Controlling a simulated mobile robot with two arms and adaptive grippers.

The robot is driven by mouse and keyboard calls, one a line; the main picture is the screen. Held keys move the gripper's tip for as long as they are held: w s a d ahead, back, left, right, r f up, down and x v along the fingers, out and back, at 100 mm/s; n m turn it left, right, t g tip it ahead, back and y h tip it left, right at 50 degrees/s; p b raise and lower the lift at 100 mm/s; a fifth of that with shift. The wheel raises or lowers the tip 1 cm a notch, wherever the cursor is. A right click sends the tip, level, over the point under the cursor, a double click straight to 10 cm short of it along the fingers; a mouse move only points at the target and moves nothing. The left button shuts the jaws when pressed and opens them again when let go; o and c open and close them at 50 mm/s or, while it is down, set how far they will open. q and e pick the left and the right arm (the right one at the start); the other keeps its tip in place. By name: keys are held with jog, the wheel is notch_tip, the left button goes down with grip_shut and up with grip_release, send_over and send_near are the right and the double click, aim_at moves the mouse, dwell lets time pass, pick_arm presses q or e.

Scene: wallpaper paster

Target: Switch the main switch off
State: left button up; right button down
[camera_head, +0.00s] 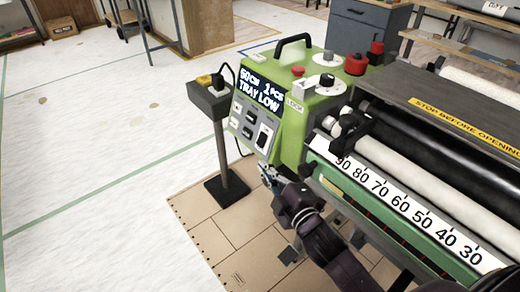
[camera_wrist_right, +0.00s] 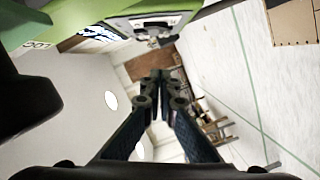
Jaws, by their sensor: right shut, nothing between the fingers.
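The green machine (camera_head: 300,75) carries a grey control panel (camera_head: 247,127) on its left end, below a display reading "50CM 1PCS TRAY LOW". A dark rocker-like switch (camera_head: 263,137) is at the panel's right side; I cannot read its label or tell its position. My right gripper (camera_head: 264,172) is shut and empty, just below the panel's lower right edge and apart from the switch. In the right wrist view its fingertips (camera_wrist_right: 160,82) meet, with the tilted panel (camera_wrist_right: 155,22) above them. My left gripper is not in view.
A pedestal box (camera_head: 210,95) with yellow and black buttons stands left of the panel. Red knobs (camera_head: 356,64) and a black handle (camera_head: 293,45) top the machine. Rollers and a ruler (camera_head: 400,205) extend right.

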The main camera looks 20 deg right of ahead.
aim_at(262, 140)
jog(key=shift+w, duration=0.1)
pick_arm(q)
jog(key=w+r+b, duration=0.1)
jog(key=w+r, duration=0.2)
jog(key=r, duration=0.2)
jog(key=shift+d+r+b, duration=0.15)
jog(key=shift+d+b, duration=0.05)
jog(key=shift+b, duration=0.2)
pick_arm(e)
jog(key=shift+w+d+f, duration=0.35)
jog(key=shift+w+f, duration=0.15)
jog(key=shift+w, duration=1.35)
jog(key=shift+w+d+f, duration=0.35)
jog(key=shift+w+f, duration=0.15)
jog(key=shift+w, duration=1.3)
jog(key=shift+w+d+f, duration=0.35)
jog(key=shift+w+f, duration=0.15)
jog(key=shift+w, duration=1.35)
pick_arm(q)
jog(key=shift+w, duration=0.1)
